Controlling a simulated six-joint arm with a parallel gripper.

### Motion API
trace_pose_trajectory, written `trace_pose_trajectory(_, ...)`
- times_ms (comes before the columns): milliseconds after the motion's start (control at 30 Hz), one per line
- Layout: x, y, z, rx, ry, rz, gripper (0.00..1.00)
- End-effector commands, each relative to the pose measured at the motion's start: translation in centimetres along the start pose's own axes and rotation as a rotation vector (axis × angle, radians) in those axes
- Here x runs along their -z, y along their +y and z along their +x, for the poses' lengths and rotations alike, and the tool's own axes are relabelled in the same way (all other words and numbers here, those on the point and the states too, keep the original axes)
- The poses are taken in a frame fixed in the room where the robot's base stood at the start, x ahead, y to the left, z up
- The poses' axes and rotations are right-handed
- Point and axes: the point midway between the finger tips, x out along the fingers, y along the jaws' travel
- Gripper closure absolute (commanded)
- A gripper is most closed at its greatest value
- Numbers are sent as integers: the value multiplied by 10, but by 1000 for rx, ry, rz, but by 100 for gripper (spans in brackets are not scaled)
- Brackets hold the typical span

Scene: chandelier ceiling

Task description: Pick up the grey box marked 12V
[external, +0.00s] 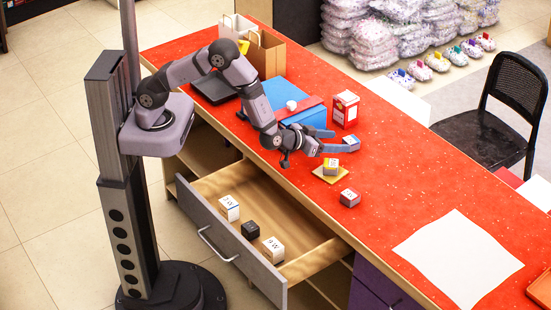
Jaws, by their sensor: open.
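A small grey box (350,198) with a pale, reddish marked top sits on the red counter (400,190). The marks on both are too small to read, so I cannot tell which says 12V. My gripper (343,142) is open over the counter and points right, its fingers bluish. A small box with a yellow and white top (352,139) shows near the fingertips; I cannot tell whether they touch it.
An open drawer (222,238) below the counter holds white boxes (229,208) (273,250) and a black box (250,230). A blue case (305,116) and a red and white carton (345,109) stand behind my gripper.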

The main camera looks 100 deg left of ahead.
Motion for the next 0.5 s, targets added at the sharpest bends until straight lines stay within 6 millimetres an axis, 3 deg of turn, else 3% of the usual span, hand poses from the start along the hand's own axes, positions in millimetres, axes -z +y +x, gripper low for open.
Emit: trace_pose_trajectory(500,-4,0,23,-1,-1,-1,42)
